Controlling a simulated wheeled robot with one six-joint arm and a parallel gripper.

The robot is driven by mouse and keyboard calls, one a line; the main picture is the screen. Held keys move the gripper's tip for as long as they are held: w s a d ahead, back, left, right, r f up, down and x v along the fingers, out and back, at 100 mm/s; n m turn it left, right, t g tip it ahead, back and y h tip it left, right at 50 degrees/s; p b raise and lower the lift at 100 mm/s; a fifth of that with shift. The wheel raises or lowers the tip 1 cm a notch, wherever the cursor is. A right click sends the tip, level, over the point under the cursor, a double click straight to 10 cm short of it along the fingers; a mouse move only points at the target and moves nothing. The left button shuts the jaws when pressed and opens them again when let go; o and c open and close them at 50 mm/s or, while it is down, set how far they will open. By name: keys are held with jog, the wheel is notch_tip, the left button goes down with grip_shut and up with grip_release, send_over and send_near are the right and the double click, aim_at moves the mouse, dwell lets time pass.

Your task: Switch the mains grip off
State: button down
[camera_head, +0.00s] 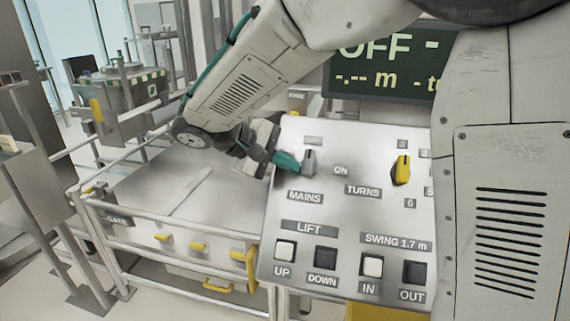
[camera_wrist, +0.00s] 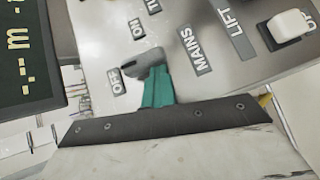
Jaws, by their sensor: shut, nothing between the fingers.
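The mains grip is a grey knob (camera_head: 310,161) above the MAINS label on the sloped panel.
A yellow knob (camera_head: 401,169) sits to the right by TURNS. LIFT buttons (camera_head: 285,251) and SWING buttons (camera_head: 372,267) lie below. The dark display (camera_head: 385,62) behind reads OFF. A railed bin station (camera_head: 160,200) stands at the left.

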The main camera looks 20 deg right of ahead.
jog(key=shift+s+d+r, duration=0.1)
jog(key=shift+d+r, duration=0.1)
jog(key=shift+d, duration=0.2)
jog(key=shift+a+r, duration=0.2)
jog(key=v, duration=0.7)
jog(key=shift+a+f, duration=0.2)
jog(key=shift+a, duration=0.35)
jog(key=shift+w, duration=0.2)
